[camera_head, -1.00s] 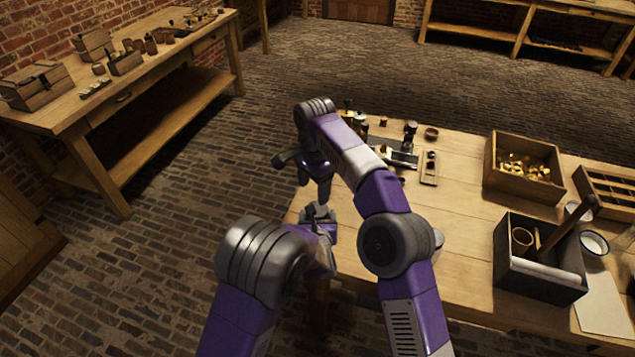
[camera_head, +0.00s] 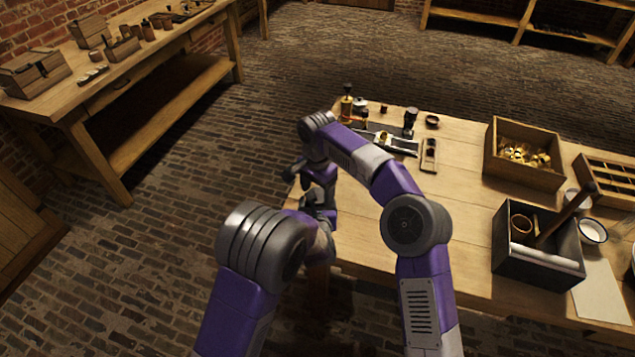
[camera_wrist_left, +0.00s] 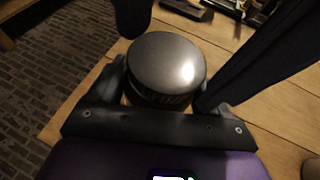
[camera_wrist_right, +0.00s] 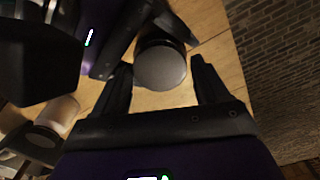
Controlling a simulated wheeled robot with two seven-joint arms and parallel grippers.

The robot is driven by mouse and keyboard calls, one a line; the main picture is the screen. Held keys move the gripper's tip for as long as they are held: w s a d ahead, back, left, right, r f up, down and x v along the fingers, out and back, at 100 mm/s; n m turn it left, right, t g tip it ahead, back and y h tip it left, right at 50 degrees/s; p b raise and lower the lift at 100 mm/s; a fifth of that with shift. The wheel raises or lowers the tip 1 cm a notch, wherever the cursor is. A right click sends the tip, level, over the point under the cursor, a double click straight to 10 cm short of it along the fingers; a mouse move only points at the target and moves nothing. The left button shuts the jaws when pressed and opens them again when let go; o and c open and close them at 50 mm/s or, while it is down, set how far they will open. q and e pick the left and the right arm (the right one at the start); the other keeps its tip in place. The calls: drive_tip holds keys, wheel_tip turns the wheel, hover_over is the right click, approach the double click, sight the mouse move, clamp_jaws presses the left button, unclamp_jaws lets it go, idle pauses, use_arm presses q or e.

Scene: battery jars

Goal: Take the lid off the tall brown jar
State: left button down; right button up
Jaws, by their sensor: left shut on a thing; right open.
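The jar with a round, dark grey metallic lid (camera_wrist_left: 168,62) stands between the fingers of my left gripper (camera_wrist_left: 163,84), which is shut on the jar's body. The same lid shows in the right wrist view (camera_wrist_right: 160,66), between the spread fingers of my right gripper (camera_wrist_right: 163,78). The right gripper is open and comes from above; I cannot tell whether its fingers touch the lid. In the head view my right gripper (camera_head: 314,178) is just above my left gripper (camera_head: 322,203), at the table's left edge. The jar is hidden there, and its brown colour is not clear.
The wooden table (camera_head: 465,215) has clear room in its middle. A wooden box of brass pieces (camera_head: 523,155) and a dark caddy (camera_head: 540,262) stand at the right. Small bottles and tools, including a dark bottle (camera_head: 410,120), stand at the back left.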

drive_tip(key=c, duration=0.9)
drive_tip(key=n, duration=0.3)
drive_tip(key=shift+n, duration=0.4)
drive_tip(key=n, duration=0.8)
drive_tip(key=shift+n, duration=0.4)
drive_tip(key=n, duration=0.4)
drive_tip(key=o, duration=1.2)
drive_tip(key=shift+c, duration=0.2)
